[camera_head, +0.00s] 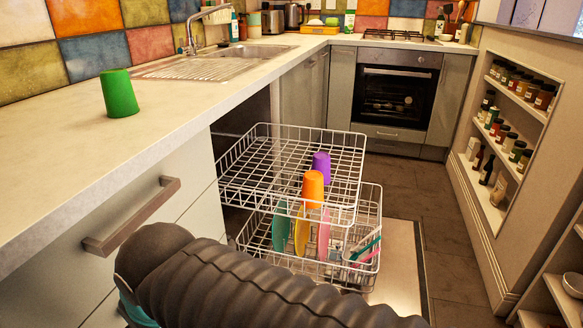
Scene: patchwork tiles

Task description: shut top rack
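The top rack (268,172), a white wire basket, is pulled out of the dishwasher beneath the left counter. A purple cup (321,164) and an orange cup (313,187) stand upside down in it. The bottom rack (372,215) is also out, below it. It holds green, yellow and pink plates (281,228) and some utensils (366,246). My dark ribbed arm crosses the foreground and covers the near part of the lower rack. My gripper is not in view.
The lowered dishwasher door (402,270) lies low at the right of the racks. A drawer handle (132,215) juts from the left cabinet. A green cup (119,93) stands on the counter (60,160). The floor (455,240) is clear toward the right-hand spice shelves (512,120).

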